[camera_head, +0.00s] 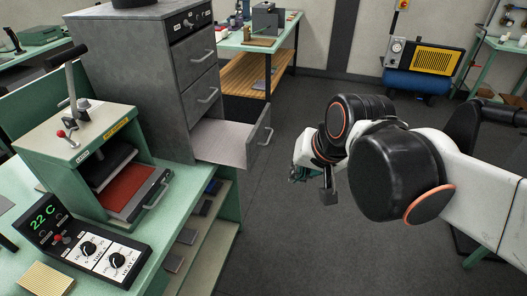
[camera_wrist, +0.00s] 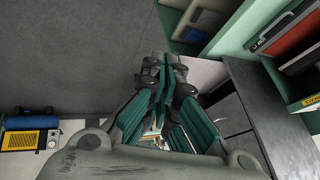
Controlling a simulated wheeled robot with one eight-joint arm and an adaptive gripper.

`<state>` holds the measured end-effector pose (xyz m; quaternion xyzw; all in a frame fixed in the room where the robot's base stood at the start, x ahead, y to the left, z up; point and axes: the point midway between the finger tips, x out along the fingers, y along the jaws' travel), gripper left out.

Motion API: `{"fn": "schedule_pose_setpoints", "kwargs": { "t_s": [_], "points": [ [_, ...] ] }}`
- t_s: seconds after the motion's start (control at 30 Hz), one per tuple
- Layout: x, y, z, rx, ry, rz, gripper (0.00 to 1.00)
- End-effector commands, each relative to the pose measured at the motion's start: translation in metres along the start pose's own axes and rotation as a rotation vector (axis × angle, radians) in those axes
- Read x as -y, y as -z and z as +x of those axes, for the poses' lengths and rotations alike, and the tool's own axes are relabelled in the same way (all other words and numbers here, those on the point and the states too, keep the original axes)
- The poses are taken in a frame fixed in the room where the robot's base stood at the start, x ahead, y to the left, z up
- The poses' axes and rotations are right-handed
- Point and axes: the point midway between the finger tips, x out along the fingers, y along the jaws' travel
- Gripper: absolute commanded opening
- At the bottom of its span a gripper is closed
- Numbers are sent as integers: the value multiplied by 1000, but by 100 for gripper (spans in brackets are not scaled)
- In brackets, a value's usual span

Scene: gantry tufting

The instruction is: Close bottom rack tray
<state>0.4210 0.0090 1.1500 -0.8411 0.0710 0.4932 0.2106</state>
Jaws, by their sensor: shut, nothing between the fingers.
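The red tray (camera_wrist: 285,40) also shows at the upper right of the wrist view. My gripper (camera_head: 329,196) is over open floor, right of the rack and apart from it. In the wrist view its fingers (camera_wrist: 166,65) are together and empty.
A grey cabinet (camera_head: 160,85) stands behind the rack, its bottom drawer (camera_head: 235,143) pulled out between the rack and my gripper. A control box (camera_head: 90,245) sits at the bench front. Shelves (camera_head: 205,235) lie under the bench. The floor (camera_head: 290,240) is clear.

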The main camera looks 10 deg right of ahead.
Motion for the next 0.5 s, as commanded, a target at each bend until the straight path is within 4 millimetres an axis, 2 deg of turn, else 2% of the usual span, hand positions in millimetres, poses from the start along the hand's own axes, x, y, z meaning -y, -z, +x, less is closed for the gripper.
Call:
{"fn": "schedule_pose_setpoints", "kwargs": {
  "t_s": [0.03, 0.37, 0.5],
  "points": [
    [6, 12, 4, 19, 8, 72, 0],
    [31, 67, 49, 173, 48, 588, 0],
    [24, 89, 75, 249, 62, 835, 0]
  ]
}}
